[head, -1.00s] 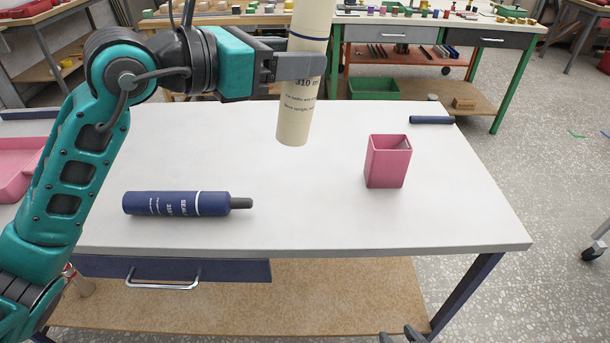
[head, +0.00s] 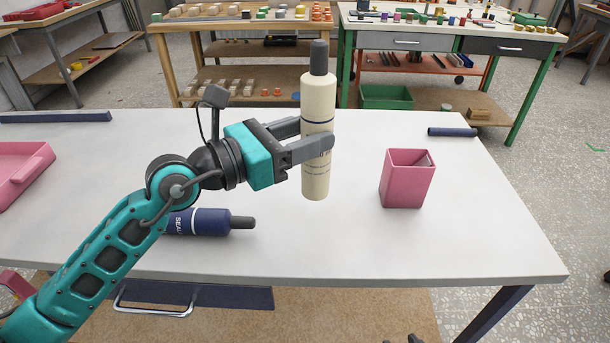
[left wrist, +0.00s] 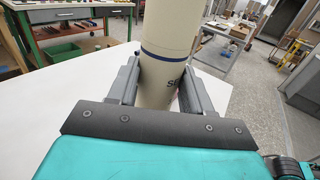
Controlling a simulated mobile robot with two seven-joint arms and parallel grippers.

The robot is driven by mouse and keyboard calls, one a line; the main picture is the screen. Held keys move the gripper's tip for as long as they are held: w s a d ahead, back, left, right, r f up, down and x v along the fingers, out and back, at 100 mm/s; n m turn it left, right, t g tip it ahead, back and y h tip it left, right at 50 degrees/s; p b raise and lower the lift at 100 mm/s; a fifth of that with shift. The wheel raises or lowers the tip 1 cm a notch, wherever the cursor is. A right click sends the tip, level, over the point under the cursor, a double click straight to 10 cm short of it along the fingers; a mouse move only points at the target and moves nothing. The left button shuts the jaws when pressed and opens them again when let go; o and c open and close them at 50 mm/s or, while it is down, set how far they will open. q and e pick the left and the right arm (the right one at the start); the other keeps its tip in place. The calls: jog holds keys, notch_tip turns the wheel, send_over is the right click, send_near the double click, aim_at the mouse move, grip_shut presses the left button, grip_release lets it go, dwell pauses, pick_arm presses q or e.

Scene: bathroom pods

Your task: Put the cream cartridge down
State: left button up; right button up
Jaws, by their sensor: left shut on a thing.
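The cream cartridge (head: 318,110) has a dark nozzle cap and a thin blue band. It stands upright in the head view, over the middle of the white table (head: 480,220). My left gripper (head: 322,138) is shut on it around its middle. In the left wrist view the cream cartridge (left wrist: 168,45) is between the two fingers (left wrist: 158,88). I cannot tell whether its base touches the tabletop. Only small dark tips, probably of my right gripper (head: 402,339), show at the bottom edge; their opening is unclear.
A blue cartridge (head: 205,222) lies on the table, partly behind my left arm. A pink square cup (head: 406,182) stands to the right. A dark blue cylinder (head: 452,132) lies at the back right. A pink tray (head: 22,172) is at the left. Tabletop between cartridge and cup is clear.

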aim_at(303, 170)
pick_arm(q)
notch_tip(303, 170, down, 6)
jog(key=shift+r+b, duration=0.1)
jog(key=shift+b, duration=1.1)
jog(key=shift+f, duration=0.3)
pick_arm(e)
jog(key=shift+w+a+y, duration=0.3)
jog(key=shift+w+a, duration=0.35)
jog(key=shift+w, duration=0.1)
pick_arm(q)
jog(key=o, duration=1.3)
jog(key=shift+o, duration=0.2)
pick_arm(e)
jog(key=shift+f, duration=0.1)
jog(key=shift+d, duration=0.1)
